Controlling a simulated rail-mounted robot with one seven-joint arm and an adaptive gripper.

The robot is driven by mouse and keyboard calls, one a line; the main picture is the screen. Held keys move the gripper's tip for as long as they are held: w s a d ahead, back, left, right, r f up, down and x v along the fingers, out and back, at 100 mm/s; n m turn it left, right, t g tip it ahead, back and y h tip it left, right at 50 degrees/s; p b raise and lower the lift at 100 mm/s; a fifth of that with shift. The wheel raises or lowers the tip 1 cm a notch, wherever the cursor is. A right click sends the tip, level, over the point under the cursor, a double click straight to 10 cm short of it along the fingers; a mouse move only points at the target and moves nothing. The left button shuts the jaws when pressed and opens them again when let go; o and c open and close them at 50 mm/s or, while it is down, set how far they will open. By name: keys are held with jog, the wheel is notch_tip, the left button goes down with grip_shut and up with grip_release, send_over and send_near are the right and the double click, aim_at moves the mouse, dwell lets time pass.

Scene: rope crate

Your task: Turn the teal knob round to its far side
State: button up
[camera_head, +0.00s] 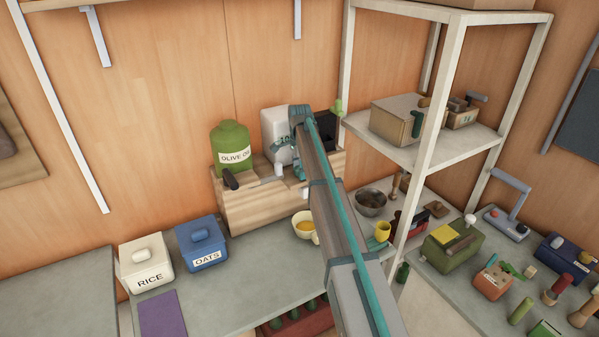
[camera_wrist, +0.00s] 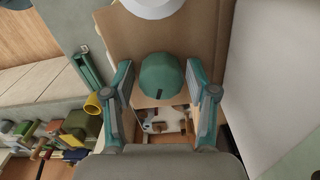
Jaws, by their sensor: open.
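The teal knob (camera_wrist: 161,78) shows in the wrist view as a rounded cap with a short dark mark on the edge nearest my gripper's palm. It stands on a tan surface. My gripper (camera_wrist: 158,73) is open, with one finger on each side of the knob; a gap shows on both sides, and I cannot tell whether its tips reach down to the knob's height. In the head view my gripper (camera_head: 298,162) is over the wooden box, partly hidden by my arm, and I cannot make out the knob there.
A green olive oil jar (camera_head: 231,147) stands left of my gripper on the wooden box (camera_head: 240,207). A white canister (camera_head: 273,122) is close behind. A shelf rack (camera_head: 430,140) rises to the right. A yellow cup (camera_head: 303,226) sits below.

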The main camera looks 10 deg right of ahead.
jog(key=n, duration=0.6)
dwell(0.3)
jog(key=n+p, duration=0.1)
jog(key=n, duration=0.5)
dwell(0.3)
jog(key=n, duration=0.6)
jog(key=shift+w, duration=0.1)
jog(key=n, duration=0.6)
jog(key=shift+p, duration=0.3)
jog(key=shift+r, duration=0.15)
